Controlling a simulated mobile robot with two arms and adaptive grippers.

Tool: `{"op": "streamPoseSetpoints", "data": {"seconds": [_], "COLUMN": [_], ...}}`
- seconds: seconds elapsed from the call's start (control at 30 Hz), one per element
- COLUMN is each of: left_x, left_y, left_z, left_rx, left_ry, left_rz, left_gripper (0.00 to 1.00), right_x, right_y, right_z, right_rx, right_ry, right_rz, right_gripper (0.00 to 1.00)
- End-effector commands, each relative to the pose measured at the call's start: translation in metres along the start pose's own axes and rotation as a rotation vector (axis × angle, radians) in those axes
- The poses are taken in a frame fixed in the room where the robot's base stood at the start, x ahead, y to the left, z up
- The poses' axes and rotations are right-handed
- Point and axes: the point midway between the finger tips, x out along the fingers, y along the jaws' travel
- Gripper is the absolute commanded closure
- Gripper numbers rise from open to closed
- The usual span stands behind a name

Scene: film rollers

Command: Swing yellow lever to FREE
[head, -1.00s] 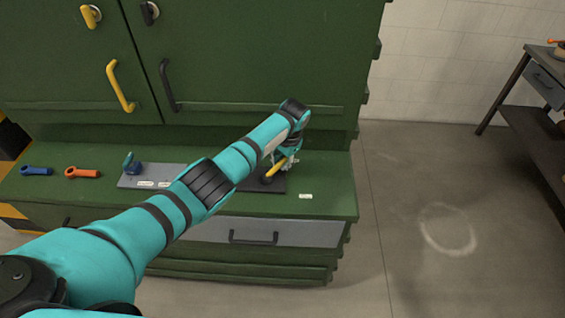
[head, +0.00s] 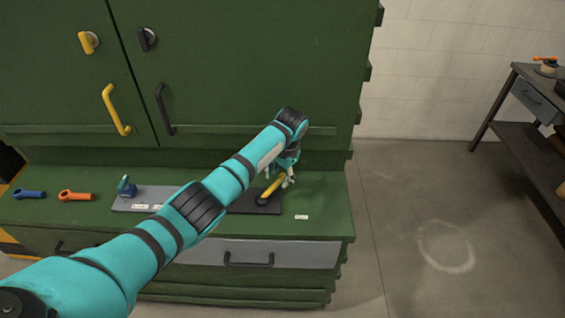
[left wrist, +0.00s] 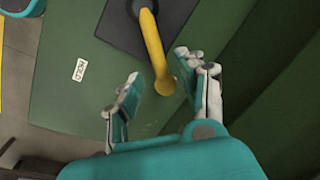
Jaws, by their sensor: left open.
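The yellow lever (head: 272,187) stands on a dark plate (head: 245,201) at the right part of the green bench. In the left wrist view the lever (left wrist: 152,42) runs from its dark pivot down to a rounded end. My left gripper (head: 288,176) is at the lever's free end. In the left wrist view the fingers of the left gripper (left wrist: 159,68) are apart, one on each side of the lever's end, with gaps visible. A white label (left wrist: 79,70), seemingly reading HOLD, lies beside the plate. My right gripper is out of view.
On the bench to the left are a blue handle (head: 30,194), an orange handle (head: 76,195) and a grey plate (head: 140,203) with a blue fitting (head: 126,186). Green cabinet doors rise behind. A dark side table (head: 530,110) stands at far right, with open floor between.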

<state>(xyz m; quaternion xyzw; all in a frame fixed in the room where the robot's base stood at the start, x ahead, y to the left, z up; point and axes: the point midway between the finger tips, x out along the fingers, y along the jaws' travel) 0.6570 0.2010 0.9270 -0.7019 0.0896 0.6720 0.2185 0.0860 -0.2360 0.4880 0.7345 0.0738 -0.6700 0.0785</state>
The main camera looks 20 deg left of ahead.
Motion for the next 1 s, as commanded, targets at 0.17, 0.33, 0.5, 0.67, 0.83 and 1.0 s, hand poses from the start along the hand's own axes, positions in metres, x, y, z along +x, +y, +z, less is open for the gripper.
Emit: {"op": "streamPoseSetpoints", "data": {"seconds": [0.17, 0.33, 0.5, 0.67, 0.83, 1.0], "left_x": [-0.041, -0.068, -0.080, -0.082, -0.081, -0.081], "left_y": [0.000, 0.000, 0.000, 0.000, 0.000, 0.001], "left_z": [-0.001, -0.001, -0.001, -0.001, -0.001, 0.000], "left_rx": [0.000, 0.001, 0.000, 0.000, 0.000, 0.001], "left_ry": [0.005, 0.004, 0.001, 0.001, 0.001, 0.002], "left_rz": [-0.001, -0.001, -0.001, 0.000, 0.000, 0.000], "left_gripper": [0.60, 0.60, 0.60, 0.60, 0.60, 0.60], "right_x": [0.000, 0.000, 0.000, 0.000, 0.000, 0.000], "right_y": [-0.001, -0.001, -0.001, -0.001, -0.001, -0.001], "right_z": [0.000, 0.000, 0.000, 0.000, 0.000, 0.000], "right_rx": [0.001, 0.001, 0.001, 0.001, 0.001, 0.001], "right_ry": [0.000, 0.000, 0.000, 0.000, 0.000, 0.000], "right_rz": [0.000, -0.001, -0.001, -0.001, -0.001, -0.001], "right_gripper": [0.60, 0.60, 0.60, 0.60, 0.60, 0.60]}}
